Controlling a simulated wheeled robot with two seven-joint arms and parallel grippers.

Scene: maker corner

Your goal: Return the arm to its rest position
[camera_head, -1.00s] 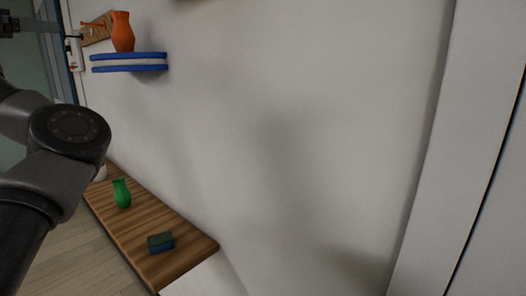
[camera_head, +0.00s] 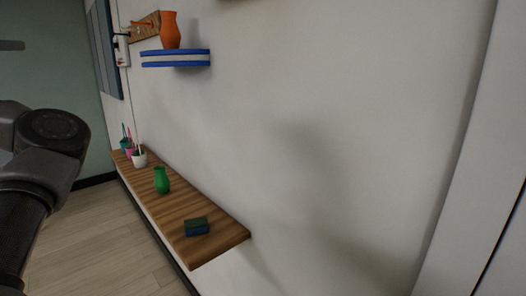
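My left arm comes in from the left edge, with a dark rounded joint and forearm links in front of the floor. A small grey bar at the upper left edge looks like the tip of my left gripper (camera_head: 11,45). The rest of that gripper is cut off by the frame, so I cannot tell whether it is open or shut. It is apart from the shelves and the wall. My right arm and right gripper are out of view.
A low wooden shelf (camera_head: 220,241) along the white wall bears a green vase (camera_head: 161,180), a dark green and blue block (camera_head: 197,227) and small pots (camera_head: 139,159). Above, an orange vase (camera_head: 170,30) stands on a blue-and-white shelf (camera_head: 176,64). Open floor (camera_head: 110,235) lies left.

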